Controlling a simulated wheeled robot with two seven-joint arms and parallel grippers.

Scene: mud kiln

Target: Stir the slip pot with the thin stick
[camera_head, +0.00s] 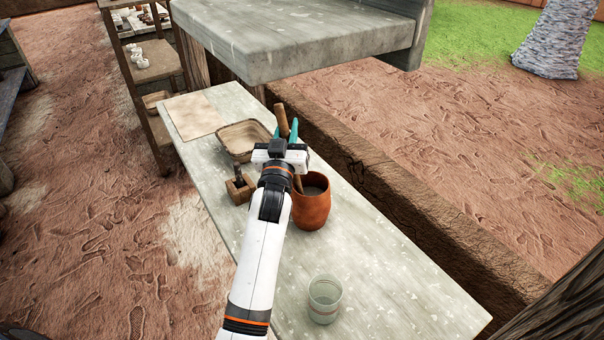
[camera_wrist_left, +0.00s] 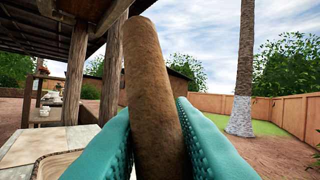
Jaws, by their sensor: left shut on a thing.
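My left gripper (camera_head: 288,135) is shut on the thin stick (camera_head: 281,118), a brown wooden rod, above the stone table. The left wrist view shows the stick (camera_wrist_left: 152,80) between the two teal fingers, leaning slightly. Its upper end stands clear above the fingers. The slip pot (camera_head: 312,208), an orange-brown clay pot with greyish content, stands on the table just below and right of the gripper. The stick's lower part shows at the left side of the pot's mouth and appears to reach into it; its tip is hidden. My right gripper is not in view.
A shallow basin (camera_head: 232,155) and a small wooden block with a dark handle (camera_head: 240,189) stand left of the pot. A clear glass (camera_head: 324,299) stands nearer on the table (camera_head: 390,285). A thick stone slab (camera_head: 300,35) overhangs the far end.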

